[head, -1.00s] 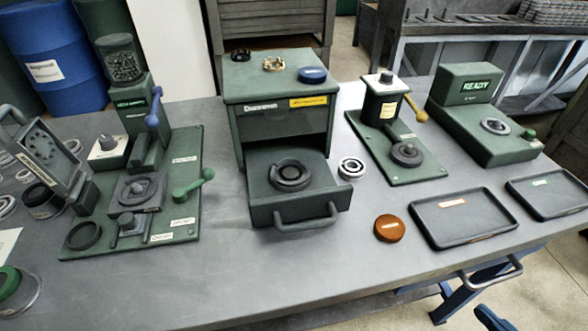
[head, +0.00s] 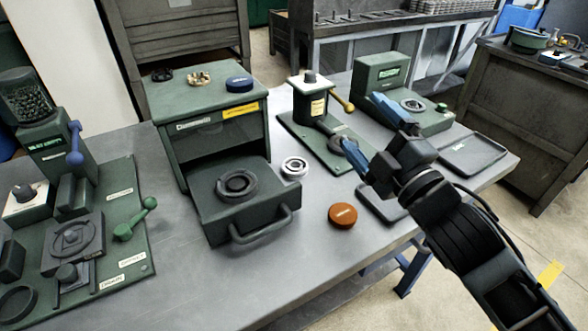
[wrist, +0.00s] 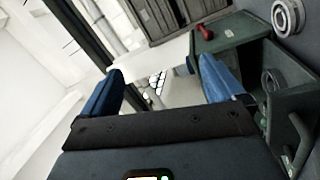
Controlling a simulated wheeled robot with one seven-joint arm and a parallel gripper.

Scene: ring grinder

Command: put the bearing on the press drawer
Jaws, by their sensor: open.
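The bearing (head: 294,167), a small silver ring, lies flat on the grey table just right of the press drawer. The press drawer (head: 222,229) is pulled out from the green press (head: 218,137). A dark round seat (head: 237,184) sits in it, with no bearing on it. My gripper (head: 362,125) is in the air to the right of the bearing, open and empty, with its blue fingers spread. Its fingers also show in the wrist view (wrist: 155,70), with nothing between them. A silver round part (wrist: 287,16) shows there at upper right; I cannot tell whether it is the bearing.
An orange disc (head: 342,215) lies in front of the bearing. A station with a yellow-handled lever (head: 341,96) stands behind it to the right. A dark tray (head: 378,203) is partly behind my arm. The table in front of the drawer (head: 285,255) is clear.

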